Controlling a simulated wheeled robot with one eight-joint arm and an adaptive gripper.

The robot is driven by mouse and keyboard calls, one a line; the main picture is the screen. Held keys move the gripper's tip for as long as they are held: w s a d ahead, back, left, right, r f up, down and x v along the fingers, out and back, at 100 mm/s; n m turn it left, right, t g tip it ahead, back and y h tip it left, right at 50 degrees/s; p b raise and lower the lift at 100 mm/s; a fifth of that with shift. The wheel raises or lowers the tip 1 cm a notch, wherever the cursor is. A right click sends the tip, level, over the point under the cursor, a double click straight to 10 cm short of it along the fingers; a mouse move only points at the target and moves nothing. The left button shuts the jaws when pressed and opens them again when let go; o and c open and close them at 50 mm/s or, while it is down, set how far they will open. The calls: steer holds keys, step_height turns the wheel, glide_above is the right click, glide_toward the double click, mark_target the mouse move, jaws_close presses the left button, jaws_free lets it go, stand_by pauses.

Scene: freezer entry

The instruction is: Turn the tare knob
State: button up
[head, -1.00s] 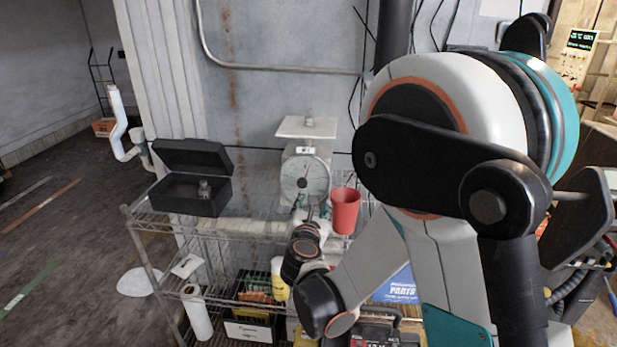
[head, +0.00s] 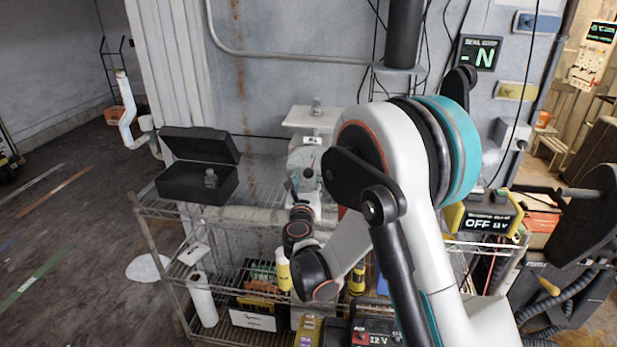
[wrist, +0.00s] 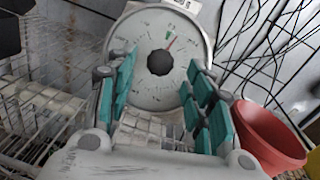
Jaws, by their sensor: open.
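The tare knob (wrist: 159,62) is a dark, lobed knob at the middle of the round scale dial (wrist: 140,88). In the wrist view a red needle points up and right from it, near a green mark. The scale (head: 309,125) stands on the wire shelf in the head view, with its pan on top; my arm covers much of its dial there. My gripper (wrist: 160,82) is open and empty, its teal-padded fingers on either side of the dial in the wrist view. The knob shows between the fingers, with no visible contact. The exact distance to it is hard to tell.
A red cup (wrist: 268,138) stands close to the right finger in the wrist view. An open black case (head: 198,185) with a small weight sits on the shelf left of the scale. Hanging cables (wrist: 265,45) are at the right. The wire shelf (head: 170,210) has clutter below.

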mark_target(308, 175)
steer(key=shift+w+d+b, duration=0.15)
steer(key=shift+w+b, duration=0.05)
steer(key=shift+w, duration=1)
steer(key=shift+w+d+b, duration=0.1)
steer(key=shift+w+b, duration=0.05)
steer(key=shift+w, duration=1)
steer(key=c, duration=1.1)
